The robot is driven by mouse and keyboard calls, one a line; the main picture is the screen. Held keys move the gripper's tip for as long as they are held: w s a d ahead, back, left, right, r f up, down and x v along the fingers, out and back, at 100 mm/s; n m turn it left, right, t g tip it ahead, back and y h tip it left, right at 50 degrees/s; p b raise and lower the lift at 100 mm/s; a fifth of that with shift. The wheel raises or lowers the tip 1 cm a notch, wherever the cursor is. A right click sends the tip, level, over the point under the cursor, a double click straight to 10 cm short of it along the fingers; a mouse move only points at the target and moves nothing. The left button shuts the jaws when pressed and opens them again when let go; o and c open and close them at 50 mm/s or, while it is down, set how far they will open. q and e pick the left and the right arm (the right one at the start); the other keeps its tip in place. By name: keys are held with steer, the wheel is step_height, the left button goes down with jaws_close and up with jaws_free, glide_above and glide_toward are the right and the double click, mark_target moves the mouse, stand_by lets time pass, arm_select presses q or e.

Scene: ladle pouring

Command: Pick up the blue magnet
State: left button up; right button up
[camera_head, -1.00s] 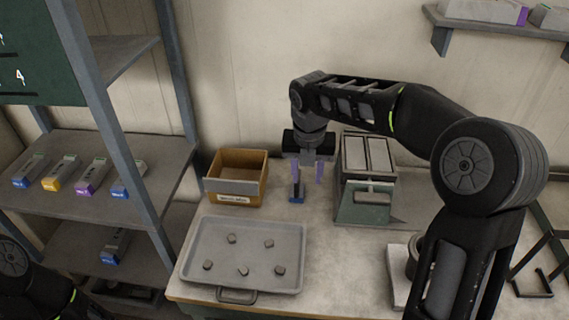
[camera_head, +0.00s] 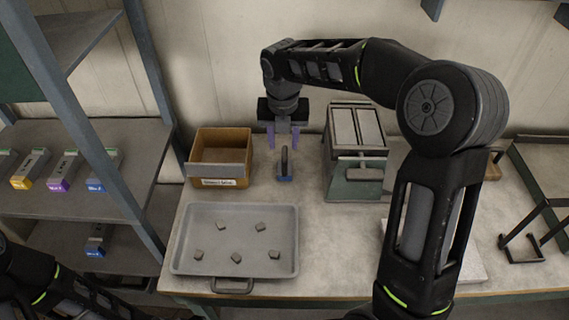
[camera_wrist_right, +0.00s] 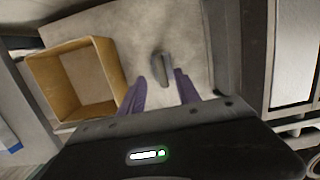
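My left gripper is out of view; only part of my left arm shows at the lower left.
A cardboard box (camera_head: 221,157) stands left of the magnet, a green-grey device (camera_head: 355,178) right. A grey tray (camera_head: 184,262) with several small dark pieces lies in front. Shelves (camera_head: 130,150) at left hold several colour-ended devices. Bare table surrounds the magnet.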

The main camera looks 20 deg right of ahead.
mark_target(285, 151)
steer(key=shift+f, duration=0.15)
steer(key=shift+w+d+f+p, duration=0.15)
steer(key=shift+f+p, duration=0.2)
steer(key=shift+f, duration=0.95)
steer(key=shift+w+d+f+p, duration=0.1)
steer(key=shift+f+p, duration=0.25)
steer(key=shift+f, duration=0.95)
jaws_close()
